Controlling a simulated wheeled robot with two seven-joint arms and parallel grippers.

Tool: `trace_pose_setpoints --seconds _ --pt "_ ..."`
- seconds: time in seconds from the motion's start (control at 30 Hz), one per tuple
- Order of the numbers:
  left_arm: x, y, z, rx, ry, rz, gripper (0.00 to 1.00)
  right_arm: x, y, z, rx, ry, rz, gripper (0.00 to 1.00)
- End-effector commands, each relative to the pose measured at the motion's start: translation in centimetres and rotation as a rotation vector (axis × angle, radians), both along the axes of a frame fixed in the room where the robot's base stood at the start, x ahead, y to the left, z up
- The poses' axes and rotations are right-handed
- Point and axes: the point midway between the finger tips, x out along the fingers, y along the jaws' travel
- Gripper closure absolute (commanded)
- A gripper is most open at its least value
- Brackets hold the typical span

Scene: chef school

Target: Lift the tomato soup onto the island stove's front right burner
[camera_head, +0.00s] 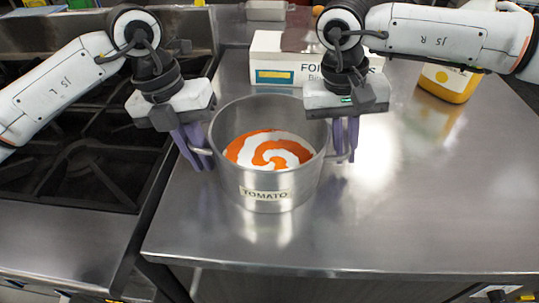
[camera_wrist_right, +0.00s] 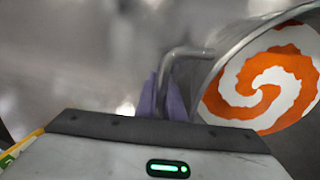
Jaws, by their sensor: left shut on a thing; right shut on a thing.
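The tomato soup is a steel pot (camera_head: 300,190) labelled TOMATO, with an orange and white swirl inside. It stands upright at the left part of the steel counter. My left gripper (camera_head: 197,150) is shut on the pot's left handle. My right gripper (camera_head: 345,145) is shut on its right handle. In the right wrist view the right fingers (camera_wrist_right: 165,100) close around the handle beside the pot wall (camera_wrist_right: 222,62). The island stove (camera_head: 75,185) with black grates is left of the pot, partly hidden by my left arm.
A yellow-labelled container (camera_head: 447,82) is at the back right. The steel counter (camera_head: 430,200) is clear to the right of and in front of the pot. The stove's steel front edge (camera_head: 60,235) adjoins the counter.

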Motion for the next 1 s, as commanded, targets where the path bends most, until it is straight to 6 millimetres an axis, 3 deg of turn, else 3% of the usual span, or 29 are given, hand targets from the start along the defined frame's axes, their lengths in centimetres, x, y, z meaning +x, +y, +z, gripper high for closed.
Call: trace_pose_setpoints --seconds 0.67,1.0 --pt "0.1 0.1 0.1 0.001 -0.001 0.002 1.0 0.1 -0.1 0.1 -0.001 -0.001 -0.003 1.0" --pt "0.1 0.1 1.2 -0.001 -0.004 0.002 1.0 0.1 -0.1 1.2 -0.001 -0.004 -0.003 1.0"
